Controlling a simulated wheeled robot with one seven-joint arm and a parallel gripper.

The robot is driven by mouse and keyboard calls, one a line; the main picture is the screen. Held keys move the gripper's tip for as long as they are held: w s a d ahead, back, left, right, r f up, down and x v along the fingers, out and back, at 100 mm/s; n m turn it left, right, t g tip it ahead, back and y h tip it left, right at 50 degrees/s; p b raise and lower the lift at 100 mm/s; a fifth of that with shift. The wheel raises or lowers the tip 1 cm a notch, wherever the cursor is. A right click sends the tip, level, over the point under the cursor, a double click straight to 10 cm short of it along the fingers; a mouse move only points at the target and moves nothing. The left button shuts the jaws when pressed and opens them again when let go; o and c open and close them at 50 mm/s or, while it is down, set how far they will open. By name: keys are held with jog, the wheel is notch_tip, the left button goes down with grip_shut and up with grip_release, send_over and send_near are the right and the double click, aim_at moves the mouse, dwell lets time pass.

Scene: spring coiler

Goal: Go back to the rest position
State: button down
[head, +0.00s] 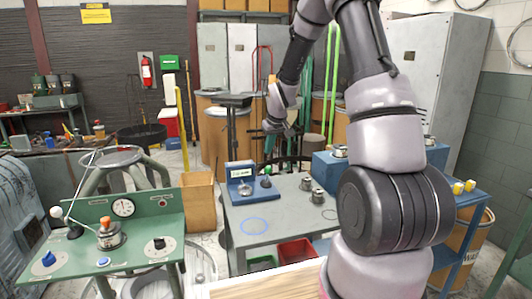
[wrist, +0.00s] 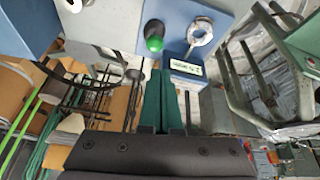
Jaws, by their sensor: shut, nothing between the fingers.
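My gripper (head: 270,142) is raised in the head view, above and behind the grey table (head: 262,232), with its fingers pointing down. In the wrist view its dark green fingers (wrist: 158,72) are together, with nothing between them. The blue stand (head: 240,174) with a white label sits at the table's back left, apart from my gripper. Beside it is a green-topped knob (head: 266,181), which also shows in the wrist view (wrist: 154,44). A ring-shaped metal part (wrist: 200,31) sits on the blue stand.
Metal spools (head: 318,195) stand on the grey table, right of a blue painted circle (head: 253,225). A green control panel (head: 125,242) with a gauge is at left. Red bins (head: 296,251) sit below the table. A brown box (head: 198,203) stands between panel and table.

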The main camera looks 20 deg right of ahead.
jog(key=shift+s+r, duration=0.25)
jog(key=shift+s, duration=0.05)
jog(key=s+r+m+t, duration=0.1)
jog(key=s+r+m, duration=0.2)
jog(key=s+r, duration=1.2)
jog(key=s+a+r+m, duration=0.1)
jog(key=s+r, duration=0.3)
jog(key=s, duration=0.5)
jog(key=s+a+r+m+t+y, duration=0.1)
jog(key=s+a+r+m, duration=0.1)
jog(key=s+r, duration=0.3)
jog(key=s, duration=0.4)
jog(key=shift+r, duration=0.25)
jog(key=shift+w, duration=0.1)
